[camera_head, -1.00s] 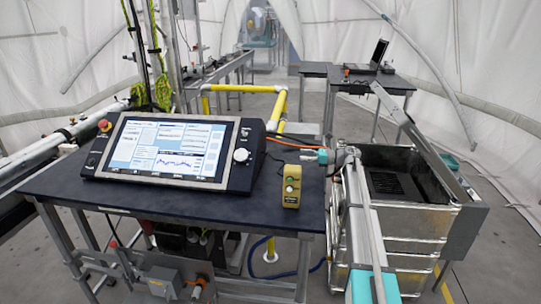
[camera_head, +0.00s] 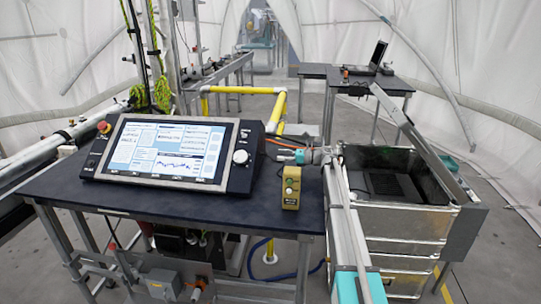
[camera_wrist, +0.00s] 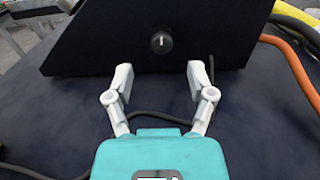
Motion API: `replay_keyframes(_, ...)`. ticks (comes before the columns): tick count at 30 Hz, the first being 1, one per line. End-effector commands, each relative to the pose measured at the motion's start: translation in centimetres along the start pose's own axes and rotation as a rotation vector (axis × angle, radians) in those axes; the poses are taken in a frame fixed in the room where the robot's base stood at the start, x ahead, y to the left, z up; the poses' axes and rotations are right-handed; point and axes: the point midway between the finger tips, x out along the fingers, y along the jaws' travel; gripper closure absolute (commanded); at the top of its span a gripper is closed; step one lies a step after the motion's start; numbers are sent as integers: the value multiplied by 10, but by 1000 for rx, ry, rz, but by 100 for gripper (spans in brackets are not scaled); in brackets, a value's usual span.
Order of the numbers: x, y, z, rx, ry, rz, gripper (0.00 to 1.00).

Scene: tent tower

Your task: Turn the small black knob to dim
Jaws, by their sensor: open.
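The small black knob (camera_wrist: 161,42) with a light pointer mark sits on the dark side face of the console in the wrist view. In the head view this side of the console (camera_head: 238,182) faces away and the knob is hidden. My gripper (camera_wrist: 160,72) is open and empty, its two fingertips apart, below and either side of the knob, and not touching it. In the head view my gripper (camera_head: 283,156) is to the right of the console, over the table's right edge.
The console's screen (camera_head: 168,150) and a white knob (camera_head: 240,157) face the front. A yellow box (camera_head: 291,188) stands on the dark table (camera_head: 130,203) near my gripper. An orange cable (camera_wrist: 290,62) and a black cable lie nearby. A metal bin (camera_head: 400,225) is at right.

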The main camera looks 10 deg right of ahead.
Motion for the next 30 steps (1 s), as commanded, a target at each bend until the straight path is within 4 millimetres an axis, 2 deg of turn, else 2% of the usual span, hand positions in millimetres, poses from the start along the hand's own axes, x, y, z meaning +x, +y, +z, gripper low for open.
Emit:
replay_keyframes(3,20,0,0,0,0,2,30)
replay_keyframes(10,44,0,0,0,0,1,30)
replay_keyframes(15,51,0,0,0,0,1,30)
replay_keyframes(24,52,0,0,0,0,1,30)
replay_keyframes(25,52,0,0,0,0,1,32)
replay_keyframes(30,53,0,0,0,0,2,63)
